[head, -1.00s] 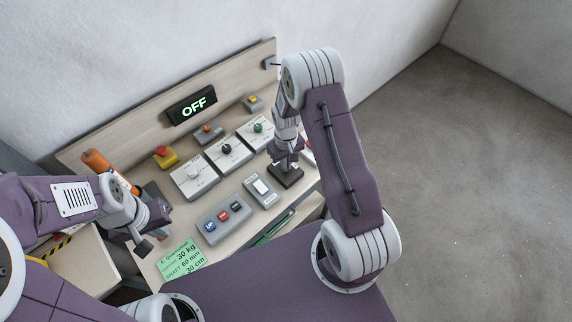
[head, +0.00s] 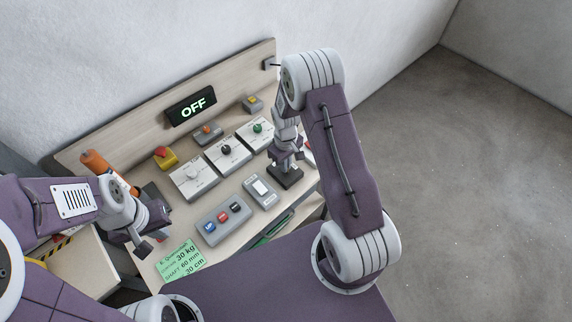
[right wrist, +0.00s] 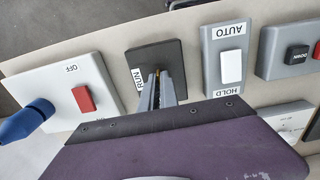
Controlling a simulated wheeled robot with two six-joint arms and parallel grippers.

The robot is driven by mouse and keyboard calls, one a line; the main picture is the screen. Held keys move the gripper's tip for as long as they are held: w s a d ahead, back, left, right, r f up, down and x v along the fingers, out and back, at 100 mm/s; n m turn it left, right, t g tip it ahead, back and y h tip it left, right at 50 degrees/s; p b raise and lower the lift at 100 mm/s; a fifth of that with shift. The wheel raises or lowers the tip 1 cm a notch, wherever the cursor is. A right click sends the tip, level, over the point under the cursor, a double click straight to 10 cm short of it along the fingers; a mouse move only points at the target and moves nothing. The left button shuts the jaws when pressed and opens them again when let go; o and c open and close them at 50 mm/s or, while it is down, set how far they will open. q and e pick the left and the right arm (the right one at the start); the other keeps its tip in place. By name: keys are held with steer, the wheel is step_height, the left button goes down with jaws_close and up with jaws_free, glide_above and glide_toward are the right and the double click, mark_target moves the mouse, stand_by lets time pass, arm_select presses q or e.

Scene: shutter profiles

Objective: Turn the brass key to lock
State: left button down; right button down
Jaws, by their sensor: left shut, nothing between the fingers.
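The brass key (right wrist: 158,72) shows as a small brass-coloured bit at the middle of a dark square plate (right wrist: 168,50) with a RUN label, in the right wrist view. My right gripper (right wrist: 158,85) points down at the plate, its fingers close together on the key and hiding most of it. In the head view the plate (head: 288,180) lies under my right gripper (head: 284,165), and the key is hidden. My left gripper (head: 150,240) is shut and empty over the panel's left side.
A display (head: 191,106) reads OFF. Several dial boxes, a button box (head: 223,220), a red emergency button (head: 162,153) and a green note (head: 180,262) share the panel.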

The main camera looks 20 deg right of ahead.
steer(key=c, duration=1.8)
jaws_free()
steer(key=shift+w, duration=0.2)
steer(key=shift+o, duration=0.9)
steer(key=shift+a, duration=0.1)
step_height(320, 180, up, 9)
steer(key=shift+b, duration=0.75)
